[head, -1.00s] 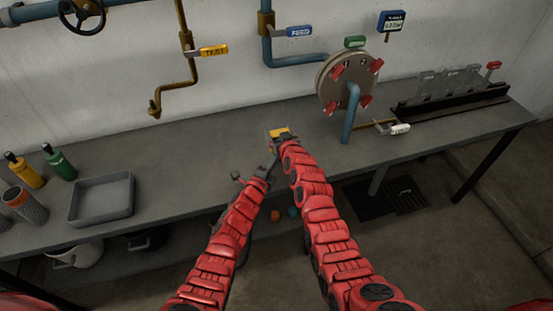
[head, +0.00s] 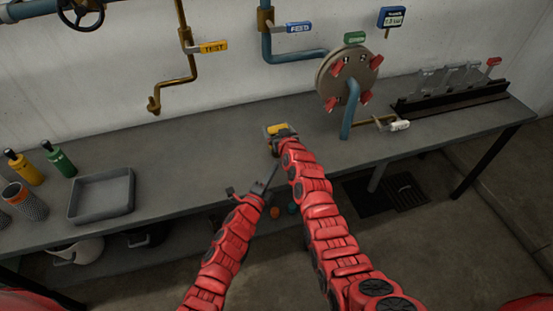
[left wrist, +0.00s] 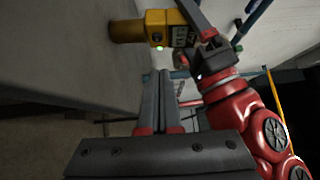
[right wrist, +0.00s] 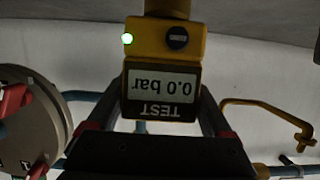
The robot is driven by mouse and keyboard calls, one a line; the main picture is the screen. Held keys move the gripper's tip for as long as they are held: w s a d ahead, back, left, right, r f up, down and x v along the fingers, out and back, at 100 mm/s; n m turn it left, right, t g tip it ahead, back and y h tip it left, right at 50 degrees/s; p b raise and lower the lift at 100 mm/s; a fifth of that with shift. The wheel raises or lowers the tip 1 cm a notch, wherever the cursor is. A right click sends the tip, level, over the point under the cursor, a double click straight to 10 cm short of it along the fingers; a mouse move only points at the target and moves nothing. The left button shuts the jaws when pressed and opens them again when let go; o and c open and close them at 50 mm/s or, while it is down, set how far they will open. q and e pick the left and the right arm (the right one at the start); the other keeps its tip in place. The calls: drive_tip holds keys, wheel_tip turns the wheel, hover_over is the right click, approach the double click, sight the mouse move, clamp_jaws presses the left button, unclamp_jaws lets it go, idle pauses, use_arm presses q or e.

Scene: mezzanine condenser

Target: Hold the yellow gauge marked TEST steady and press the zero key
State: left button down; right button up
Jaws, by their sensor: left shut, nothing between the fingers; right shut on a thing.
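The right fingers (right wrist: 162,118) are on both sides of the display part. My left gripper (head: 268,178) is shut and empty, apart from the gauge, toward the bench's front edge. The left wrist view also shows the gauge (left wrist: 160,28).
A grey tray (head: 101,196) and green and yellow bottles (head: 60,160) stand at the left. A round plate with red clips (head: 347,78) and a blue pipe (head: 351,110) stand to the right. The bench between tray and gauge is clear.

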use_arm(q)
drive_tip(key=v, duration=0.5)
drive_tip(key=shift+s+a+f, duration=0.1)
drive_tip(key=shift+s+a, duration=0.05)
drive_tip(key=shift+s, duration=0.25)
use_arm(e)
drive_tip(key=shift+s+f, duration=0.1)
drive_tip(key=shift+f, duration=0.3)
drive_tip(key=shift+d, duration=0.1)
